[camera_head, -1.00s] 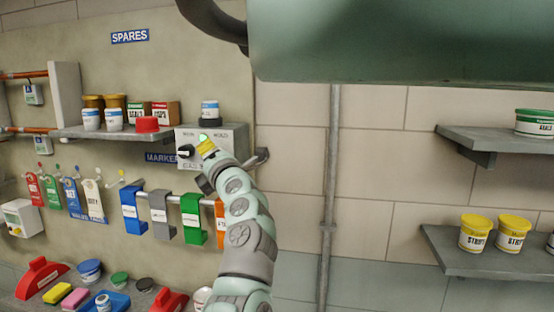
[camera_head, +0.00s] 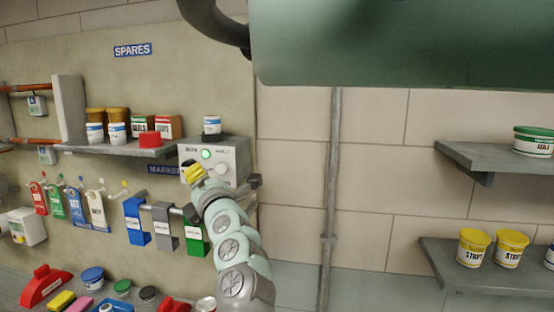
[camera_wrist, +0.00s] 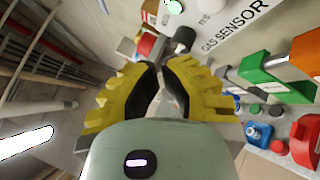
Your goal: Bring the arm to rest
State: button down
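My gripper (camera_head: 194,173) has yellow ridged fingers with black inner pads. In the head view it is raised in front of the lower left part of a grey wall box (camera_head: 241,152), partly covering it. I cannot tell whether it touches the box. In the wrist view the fingers (camera_wrist: 158,66) come together at the tips, with nothing seen between them. The box has a lit green lamp (camera_head: 206,155) and a pale round knob (camera_head: 222,170). The lettering GAS SENSOR (camera_wrist: 235,27) shows in the wrist view. My arm rises from the bottom of the head view.
A shelf (camera_head: 95,147) with tubs and boxes is left of the grey box. Coloured hangers, including a blue one (camera_head: 136,222), hang on a rail beside my arm. A large green tank (camera_head: 400,45) overhangs the upper right. Bare wall (camera_head: 290,170) lies right of my arm.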

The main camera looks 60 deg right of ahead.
jog(key=shift+s+a, duration=0.15)
jog(key=shift+a, duration=0.1)
dwell(0.4)
